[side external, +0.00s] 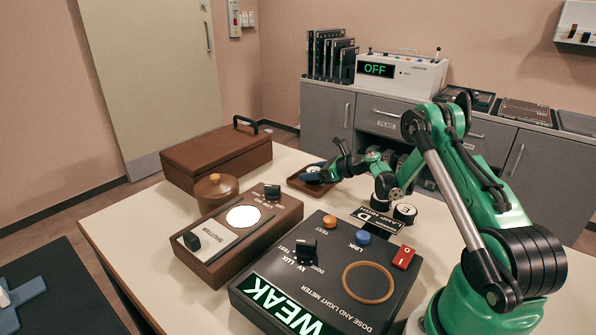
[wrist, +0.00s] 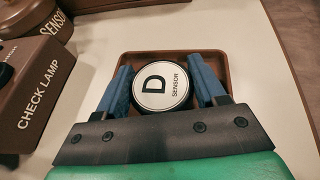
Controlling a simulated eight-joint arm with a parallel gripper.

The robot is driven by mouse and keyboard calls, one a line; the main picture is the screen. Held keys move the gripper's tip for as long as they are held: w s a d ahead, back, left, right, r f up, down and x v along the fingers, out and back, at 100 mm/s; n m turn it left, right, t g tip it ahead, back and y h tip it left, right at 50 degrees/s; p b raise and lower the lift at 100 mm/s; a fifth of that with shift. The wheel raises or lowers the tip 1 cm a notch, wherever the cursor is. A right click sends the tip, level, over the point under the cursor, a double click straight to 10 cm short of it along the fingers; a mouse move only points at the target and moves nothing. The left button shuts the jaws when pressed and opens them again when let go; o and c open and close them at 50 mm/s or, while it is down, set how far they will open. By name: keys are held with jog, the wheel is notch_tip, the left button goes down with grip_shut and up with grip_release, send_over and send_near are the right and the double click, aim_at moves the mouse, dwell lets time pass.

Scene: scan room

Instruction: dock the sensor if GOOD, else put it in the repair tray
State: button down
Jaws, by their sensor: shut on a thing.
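My gripper (side external: 322,173) reaches over a small brown tray (side external: 297,183) at the table's far side. In the wrist view its blue fingers (wrist: 162,88) are closed on both sides of a round sensor (wrist: 155,86), white-topped with a dark rim and marked "D SENSOR". The sensor lies within the outline of the tray (wrist: 221,61); I cannot tell if it touches the tray floor. The dose and light meter (side external: 335,300) stands at the front, its display (side external: 285,306) reading "WEAK" in green. An orange ring (side external: 367,283) is on its top face.
A check lamp box (side external: 270,232) with a lit white disc and a shutter knob stands left of the meter. Behind it are a brown round pot (side external: 217,190) and a brown lidded case (side external: 215,157). A rear device (side external: 402,73) shows "OFF".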

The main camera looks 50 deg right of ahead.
jog(key=shift+f, duration=0.1)
jog(key=shift+c, duration=0.4)
grip_release()
